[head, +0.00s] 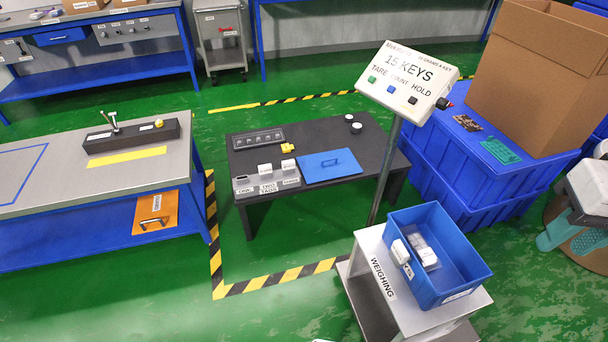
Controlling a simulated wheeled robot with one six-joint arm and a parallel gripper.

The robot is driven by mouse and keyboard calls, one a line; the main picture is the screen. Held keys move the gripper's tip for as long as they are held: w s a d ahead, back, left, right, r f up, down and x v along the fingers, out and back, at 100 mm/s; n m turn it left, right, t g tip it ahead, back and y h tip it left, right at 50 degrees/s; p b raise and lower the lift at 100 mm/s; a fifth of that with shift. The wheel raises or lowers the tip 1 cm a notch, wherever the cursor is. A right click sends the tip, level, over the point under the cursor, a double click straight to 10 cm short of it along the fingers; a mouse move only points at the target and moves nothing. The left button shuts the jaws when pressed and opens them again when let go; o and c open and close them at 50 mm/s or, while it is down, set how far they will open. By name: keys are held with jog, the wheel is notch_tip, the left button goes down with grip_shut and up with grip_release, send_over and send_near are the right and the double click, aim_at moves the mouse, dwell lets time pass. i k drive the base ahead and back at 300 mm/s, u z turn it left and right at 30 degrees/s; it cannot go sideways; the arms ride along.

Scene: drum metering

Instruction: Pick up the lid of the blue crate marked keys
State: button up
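A flat blue lid (332,162) with a raised handle lies on the right front part of the low dark table, apart from any crate. An open blue crate (432,258) stands on the weighing stand at the lower right. What looks like my gripper (566,230), with teal finger parts below a white body, is at the right edge, partly cut off and far from the lid. I cannot tell whether it is open, and I see nothing held.
On the dark table (380,150), white tagged blocks and a yellow piece lie close left of the lid. A display post (385,170) rises between table and weighing stand (370,250). Large blue bins (450,185) with a cardboard box (535,75) stand right.

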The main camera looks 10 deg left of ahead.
aim_at(333, 165)
jog(key=u, duration=0.3)
jog(key=k, duration=0.4)
jog(key=u, duration=1.4)
jog(key=i, duration=2.2)
jog(key=z, duration=1.15)
jog(key=i, duration=0.85)
jog(key=z, duration=0.8)
